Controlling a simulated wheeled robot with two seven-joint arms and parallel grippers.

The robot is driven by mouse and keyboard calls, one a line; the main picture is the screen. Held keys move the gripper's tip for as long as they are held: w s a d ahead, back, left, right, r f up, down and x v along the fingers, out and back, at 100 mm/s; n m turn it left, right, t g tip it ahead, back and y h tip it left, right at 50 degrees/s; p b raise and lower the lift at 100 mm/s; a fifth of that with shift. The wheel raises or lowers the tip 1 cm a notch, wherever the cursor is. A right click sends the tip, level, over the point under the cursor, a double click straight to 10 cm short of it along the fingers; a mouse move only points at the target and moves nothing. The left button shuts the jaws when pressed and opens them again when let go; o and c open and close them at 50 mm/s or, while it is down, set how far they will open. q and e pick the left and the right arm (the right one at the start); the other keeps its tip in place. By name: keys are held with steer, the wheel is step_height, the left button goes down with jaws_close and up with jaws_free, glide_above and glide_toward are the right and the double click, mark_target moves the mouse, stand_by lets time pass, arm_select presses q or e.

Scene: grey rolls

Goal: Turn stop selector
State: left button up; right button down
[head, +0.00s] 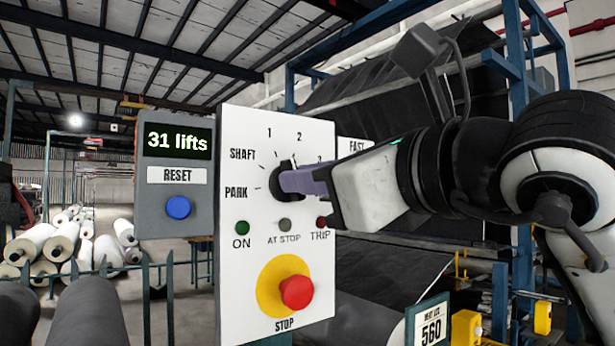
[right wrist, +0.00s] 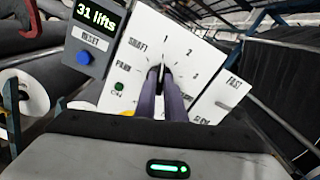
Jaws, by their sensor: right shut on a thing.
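The stop selector is a black rotary knob (head: 284,184) on a white panel (head: 240,150), with SHAFT, PARK, 1, 2 and 3 marked around it. My right gripper (head: 292,181) comes in from the right and is shut on the knob. In the right wrist view, the two purple fingers of the right gripper (right wrist: 163,92) reach the knob between the marks. The fingers hide most of the knob, so I cannot tell which mark it points to. My left gripper is not in view.
A grey box with a "31 lifts" display (head: 177,141) and a blue RESET button (head: 178,207) stands left of the panel. A red STOP button (head: 297,291) is below the selector. A FAST label plate (head: 354,147) is behind my right gripper. White rolls (head: 60,242) lie at the far left.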

arm_select(q)
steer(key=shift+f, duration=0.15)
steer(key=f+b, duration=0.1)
steer(key=b, duration=0.1)
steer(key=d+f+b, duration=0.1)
steer(key=b, duration=0.1)
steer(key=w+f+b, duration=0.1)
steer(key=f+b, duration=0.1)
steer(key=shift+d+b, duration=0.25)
steer(key=shift+b, duration=0.15)
arm_select(e)
steer(key=n, duration=1.5)
steer(key=shift+s+a+f+n, duration=0.1)
steer(key=shift+a+f+n, duration=0.05)
steer(key=shift+f+n, duration=0.2)
steer(key=shift+n, duration=0.25)
steer(key=c, duration=1.8)
jaws_free()
steer(key=shift+c, duration=0.2)
